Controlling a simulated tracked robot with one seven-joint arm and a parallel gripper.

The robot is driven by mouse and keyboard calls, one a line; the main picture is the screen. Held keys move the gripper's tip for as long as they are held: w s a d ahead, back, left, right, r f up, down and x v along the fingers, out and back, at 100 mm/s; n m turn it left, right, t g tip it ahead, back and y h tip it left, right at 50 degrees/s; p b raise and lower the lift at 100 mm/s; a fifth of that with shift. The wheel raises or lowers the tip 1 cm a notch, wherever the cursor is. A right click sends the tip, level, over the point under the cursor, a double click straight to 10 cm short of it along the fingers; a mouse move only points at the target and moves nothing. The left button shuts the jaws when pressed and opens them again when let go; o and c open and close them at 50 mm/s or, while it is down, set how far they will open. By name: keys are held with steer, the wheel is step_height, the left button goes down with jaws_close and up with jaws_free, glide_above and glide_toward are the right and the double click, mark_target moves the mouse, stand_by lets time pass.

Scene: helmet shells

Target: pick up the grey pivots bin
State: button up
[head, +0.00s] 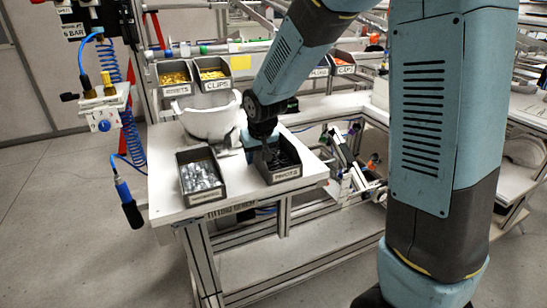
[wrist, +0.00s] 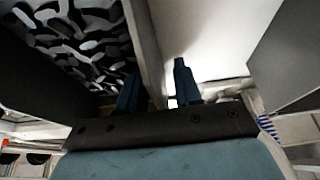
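The grey pivots bin (head: 287,174) stands on the white bench near its front edge, with its label facing forward. Dark parts fill it, as seen in the head view. My gripper (head: 270,155) is lowered at the bin's left rear side and partly hides it. In the wrist view, my gripper (wrist: 157,84) has its two blue fingers apart, on either side of the bin's pale wall (wrist: 147,45). The left finger is over the dark and white pivots, the right finger over the white bench outside. A gap shows between the right finger and the wall.
A grey bin of silvery parts (head: 201,178) stands close on the left. A white helmet shell (head: 209,118) is behind it. Yellow-filled bins (head: 175,80) sit on a rack at the back. The bench's front edge (head: 250,202) is close.

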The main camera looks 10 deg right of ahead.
steer(key=shift+c, duration=0.3)
jaws_close()
stand_by(0.4)
